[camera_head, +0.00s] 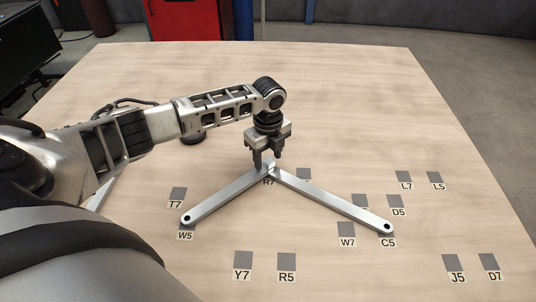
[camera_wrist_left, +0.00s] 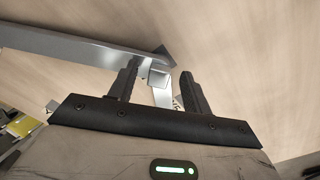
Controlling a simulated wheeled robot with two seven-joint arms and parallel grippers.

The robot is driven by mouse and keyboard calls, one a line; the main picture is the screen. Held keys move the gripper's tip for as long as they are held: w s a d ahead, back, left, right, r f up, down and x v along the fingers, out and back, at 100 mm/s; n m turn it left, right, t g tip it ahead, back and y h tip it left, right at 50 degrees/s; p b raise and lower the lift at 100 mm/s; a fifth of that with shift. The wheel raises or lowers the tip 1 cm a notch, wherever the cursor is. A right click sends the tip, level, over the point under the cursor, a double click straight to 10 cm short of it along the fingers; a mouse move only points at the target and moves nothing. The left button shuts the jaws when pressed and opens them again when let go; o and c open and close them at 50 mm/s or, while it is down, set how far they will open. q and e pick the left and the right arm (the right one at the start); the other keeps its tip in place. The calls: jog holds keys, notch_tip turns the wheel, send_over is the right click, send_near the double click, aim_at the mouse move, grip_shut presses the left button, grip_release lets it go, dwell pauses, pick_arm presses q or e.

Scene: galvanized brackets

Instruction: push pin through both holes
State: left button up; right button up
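Two silver bars lie in a V on the table. The left bar (camera_head: 222,194) runs to a dark hole near label W5, and the right bar (camera_head: 335,200) to a dark hole near C5. Their inner ends meet near R7, below my left gripper (camera_head: 267,157), which points down with fingers apart. In the left wrist view, my left gripper (camera_wrist_left: 158,88) is open, with a bright metal piece (camera_wrist_left: 158,77) between the fingers and a gap beside the right finger. I cannot make out a separate pin; the inner holes are hidden. My right gripper is not in view.
The wooden table (camera_head: 330,100) carries several grey labelled squares, such as L7 (camera_head: 404,178) and Y7 (camera_head: 243,260). A red cabinet (camera_head: 185,18) stands beyond the table. The right and back areas are clear.

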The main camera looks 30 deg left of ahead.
pick_arm(q)
notch_tip(320, 180, up, 16)
jog(key=shift+p, duration=0.4)
dwell(0.3)
jog(key=shift+s, duration=0.1)
dwell(0.4)
